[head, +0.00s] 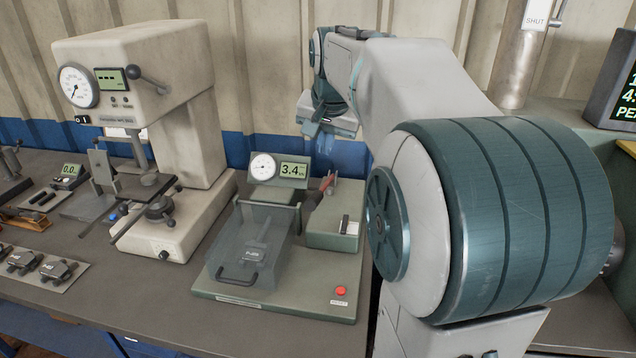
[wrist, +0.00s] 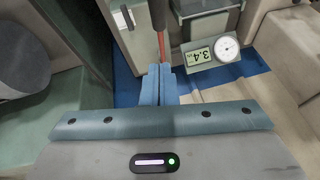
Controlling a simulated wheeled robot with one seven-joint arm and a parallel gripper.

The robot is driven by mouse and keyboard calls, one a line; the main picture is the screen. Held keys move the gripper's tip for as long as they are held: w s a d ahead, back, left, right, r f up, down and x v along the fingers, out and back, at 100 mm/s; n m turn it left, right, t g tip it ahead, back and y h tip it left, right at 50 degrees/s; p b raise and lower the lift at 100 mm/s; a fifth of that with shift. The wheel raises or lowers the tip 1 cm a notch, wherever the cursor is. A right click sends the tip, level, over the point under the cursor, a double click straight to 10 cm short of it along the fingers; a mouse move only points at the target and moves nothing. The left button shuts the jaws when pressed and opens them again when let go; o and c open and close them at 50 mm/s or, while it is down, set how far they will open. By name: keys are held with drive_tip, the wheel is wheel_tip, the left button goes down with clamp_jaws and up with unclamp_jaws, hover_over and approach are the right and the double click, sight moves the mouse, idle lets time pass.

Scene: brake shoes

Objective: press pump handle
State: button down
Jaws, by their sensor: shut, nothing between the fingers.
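The pump handle (head: 327,183) is a thin lever with a red grip on the green pump box (head: 333,222) of the press. My gripper (head: 317,132) is above and slightly left of it in the head view, pointing down. In the wrist view the fingers (wrist: 159,68) are together with nothing between them. The red handle (wrist: 161,42) runs up from just beyond the fingertips; I cannot tell if they touch it. The press gauge and display (head: 280,169) read about 3.4; they also show in the wrist view (wrist: 212,51).
A clear guard (head: 250,235) with a black handle covers a labelled part on the press base. A red button (head: 340,291) sits at the front right. A large cream tester (head: 150,100) stands left. My arm hides much of the right side.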

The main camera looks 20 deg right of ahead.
hover_over(317, 193)
wheel_tip(317, 193, down, 8)
drive_tip(key=shift+s+f+p, duration=0.3)
drive_tip(key=shift+s+f, duration=0.45)
drive_tip(key=shift+f, duration=0.3)
drive_tip(key=shift+s+a+f, duration=0.1)
drive_tip(key=shift+a+f, duration=0.1)
drive_tip(key=shift+f, duration=0.35)
drive_tip(key=shift+f, duration=0.1)
